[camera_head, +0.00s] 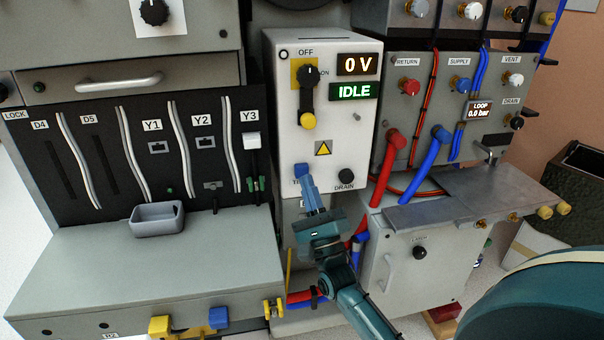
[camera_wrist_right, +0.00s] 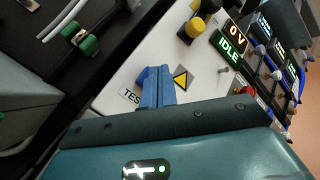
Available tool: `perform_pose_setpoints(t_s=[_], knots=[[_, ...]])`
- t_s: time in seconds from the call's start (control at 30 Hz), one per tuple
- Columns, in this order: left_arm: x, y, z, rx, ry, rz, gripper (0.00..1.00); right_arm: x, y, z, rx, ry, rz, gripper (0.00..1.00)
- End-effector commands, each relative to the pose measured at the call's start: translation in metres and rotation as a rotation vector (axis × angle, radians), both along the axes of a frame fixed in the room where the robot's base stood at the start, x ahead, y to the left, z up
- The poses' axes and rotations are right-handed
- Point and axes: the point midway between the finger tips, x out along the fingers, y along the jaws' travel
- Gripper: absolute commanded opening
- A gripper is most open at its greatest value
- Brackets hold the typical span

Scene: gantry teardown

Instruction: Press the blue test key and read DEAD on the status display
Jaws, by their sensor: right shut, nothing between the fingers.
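The white panel (camera_head: 350,130) carries the status display (camera_head: 353,92), which reads IDLE in green, below a 0 V readout (camera_head: 357,65). In the right wrist view the display (camera_wrist_right: 229,46) also reads IDLE. The blue test key (camera_head: 301,169) is low on the panel's left side, its label partly covered by my gripper. My right gripper (camera_head: 307,181) is shut and empty, its blue fingertips at the key. In the right wrist view the key (camera_wrist_right: 142,76) shows just beside the fingers (camera_wrist_right: 158,80). I cannot tell whether they touch. My left gripper is out of view.
A rotary switch (camera_head: 307,77) with a yellow-tipped handle sits above the key, and a black DRAIN knob (camera_head: 346,176) to its right. Red (camera_head: 387,170) and blue (camera_head: 432,155) hoses run right of the panel. A grey tray (camera_head: 158,218) stands on the left bench.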

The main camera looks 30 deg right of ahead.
Motion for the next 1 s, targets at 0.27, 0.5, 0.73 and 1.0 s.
perform_pose_setpoints(t_s=[0.27,0.5,0.73,1.0], knots=[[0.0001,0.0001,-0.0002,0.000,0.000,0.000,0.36,0.0001,0.0000,0.0001,0.000,0.000,0.000,0.00],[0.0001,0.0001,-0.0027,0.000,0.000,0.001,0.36,0.0026,-0.0008,-0.0006,0.000,-0.001,0.000,0.00],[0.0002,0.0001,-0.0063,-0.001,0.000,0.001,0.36,0.0087,-0.0031,-0.0002,-0.001,0.000,0.000,0.00],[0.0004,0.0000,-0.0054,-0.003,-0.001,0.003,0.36,0.0087,-0.0031,0.0001,0.000,0.000,0.000,0.00]])
